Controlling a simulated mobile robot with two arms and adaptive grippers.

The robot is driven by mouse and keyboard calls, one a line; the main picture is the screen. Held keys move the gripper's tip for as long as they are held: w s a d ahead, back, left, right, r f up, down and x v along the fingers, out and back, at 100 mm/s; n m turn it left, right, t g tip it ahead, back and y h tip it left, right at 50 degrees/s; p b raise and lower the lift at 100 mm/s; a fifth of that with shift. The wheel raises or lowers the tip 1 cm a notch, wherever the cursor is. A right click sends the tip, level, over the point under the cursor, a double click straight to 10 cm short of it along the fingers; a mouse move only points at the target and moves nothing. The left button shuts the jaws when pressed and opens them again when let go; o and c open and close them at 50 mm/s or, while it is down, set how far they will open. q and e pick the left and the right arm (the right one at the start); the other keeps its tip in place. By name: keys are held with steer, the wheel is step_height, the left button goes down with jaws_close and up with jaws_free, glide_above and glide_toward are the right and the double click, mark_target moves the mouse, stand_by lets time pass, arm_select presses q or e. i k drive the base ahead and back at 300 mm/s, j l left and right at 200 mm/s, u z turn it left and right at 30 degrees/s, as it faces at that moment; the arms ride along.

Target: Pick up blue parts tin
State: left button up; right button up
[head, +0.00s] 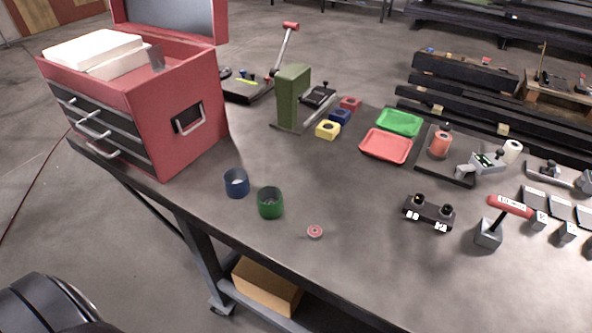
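The blue parts tin (236,184) is a small open-topped round cup standing upright on the dark workbench (330,270), near its front edge and just right of the red toolbox. Something small and light shows inside it, too small to make out. A green tin (270,203) of similar shape stands close beside it on the right, a little nearer the front edge. Neither of my grippers is in view.
A red toolbox (190,85) stands left of the tin. A small red-rimmed disc (315,232) lies right of the green tin. Bench space behind the tins is clear.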

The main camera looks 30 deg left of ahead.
mark_target(239, 191)
steer(key=u, duration=1.25)
steer(key=i+j+z, duration=0.2)
steer(key=j, duration=1.35)
steer(key=k, duration=0.1)
